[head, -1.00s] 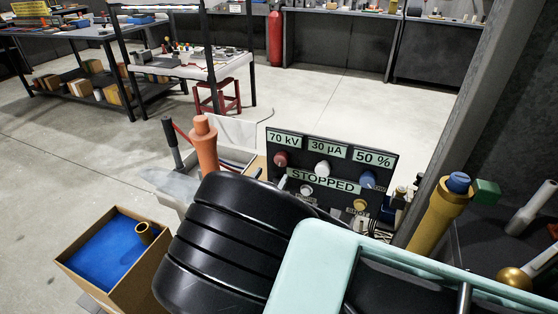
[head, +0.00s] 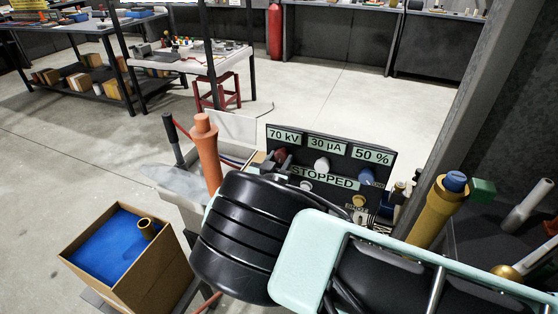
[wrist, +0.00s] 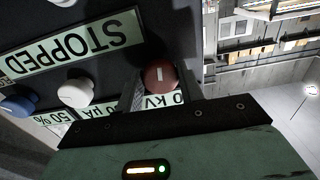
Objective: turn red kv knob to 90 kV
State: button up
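The red kV knob (head: 281,155) is at the left of the dark control panel (head: 384,150), under a label reading 70 kV (head: 284,135). In the wrist view the red knob (wrist: 161,76) shows a pale mark line, and the kV label is partly hidden by my gripper. My gripper's fingers (wrist: 160,88) stand apart, one on each side of the knob. I cannot tell whether they touch it. In the head view my arm covers the panel's lower left and most of my gripper (head: 271,164).
Beside the red knob are a white knob (head: 322,164) under 30 µA and a blue knob (head: 367,176) under 50 %. A STOPPED sign (head: 323,178) sits below. An orange handle (head: 207,150) stands left, a brass cylinder (head: 437,212) right.

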jog(key=shift+f+m+b, duration=0.15)
jog(key=shift+m+b, duration=0.15)
jog(key=shift+b, duration=0.15)
jog(key=m+b, duration=0.1)
jog(key=b, duration=0.1)
jog(key=shift+f+m+b, duration=0.1)
jog(key=shift+m+b, duration=0.2)
jog(key=shift+m, duration=0.1)
jog(key=m+b, duration=0.3)
jog(key=b, duration=0.1)
jog(key=shift+m, duration=0.3)
jog(key=m+b, duration=0.3)
jog(key=b, duration=0.1)
jog(key=shift+a+m, duration=0.1)
jog(key=shift+m, duration=0.2)
jog(key=shift+r+m+b, duration=0.2)
jog(key=shift+m+b, duration=0.3)
jog(key=shift+b, duration=0.3)
jog(key=o, duration=1)
jog(key=shift+r, duration=0.1)
jog(key=shift+c, duration=0.2)
